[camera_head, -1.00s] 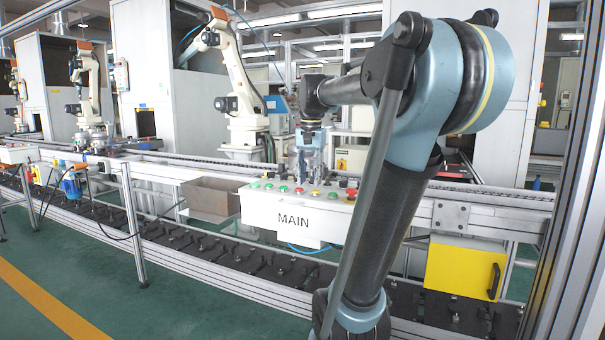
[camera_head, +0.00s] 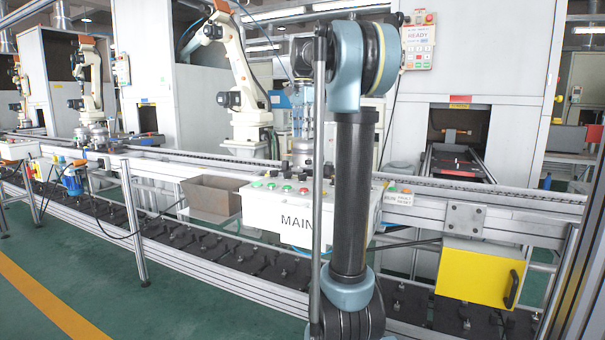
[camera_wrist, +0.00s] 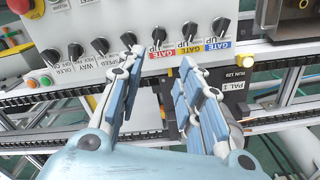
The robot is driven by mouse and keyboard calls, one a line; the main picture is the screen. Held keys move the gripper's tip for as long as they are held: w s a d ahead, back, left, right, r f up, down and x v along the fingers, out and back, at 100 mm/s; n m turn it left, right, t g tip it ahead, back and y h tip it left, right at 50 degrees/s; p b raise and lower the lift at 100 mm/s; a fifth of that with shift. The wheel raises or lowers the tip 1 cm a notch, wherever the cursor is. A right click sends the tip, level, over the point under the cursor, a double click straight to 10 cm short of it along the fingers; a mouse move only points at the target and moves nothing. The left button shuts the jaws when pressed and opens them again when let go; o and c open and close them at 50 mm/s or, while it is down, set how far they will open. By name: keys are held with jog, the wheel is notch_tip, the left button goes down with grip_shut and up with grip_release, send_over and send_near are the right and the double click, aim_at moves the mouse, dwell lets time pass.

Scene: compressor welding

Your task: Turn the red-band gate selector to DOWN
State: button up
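The white MAIN panel (camera_head: 262,208) stands at the conveyor's front edge, partly behind my arm. In the wrist view its face (camera_wrist: 75,22) carries a row of black selector knobs. A red-band gate selector (camera_wrist: 158,37) appears near the middle of the row, its small label hard to read; a blue-band gate selector (camera_wrist: 220,27) is at its right. My gripper (camera_wrist: 160,62) is open and empty, its blue-padded fingers apart on either side of the red-band knob's column, below it in the picture. I cannot tell its distance from the knob. In the head view my gripper (camera_head: 302,158) is over the panel's back, partly hidden.
A red emergency button (camera_wrist: 20,6) and coloured push buttons are at the panel's left end. A brown open bin (camera_head: 212,196) stands left of the panel, a yellow box (camera_head: 482,272) to the right. A READY control box (camera_head: 418,42) hangs on the machine behind.

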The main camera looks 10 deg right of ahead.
aim_at(303, 174)
notch_tip(303, 174, down, 15)
jog(key=shift+d+f, duration=0.1)
dwell(0.4)
jog(key=shift+c, duration=0.5)
grip_shut()
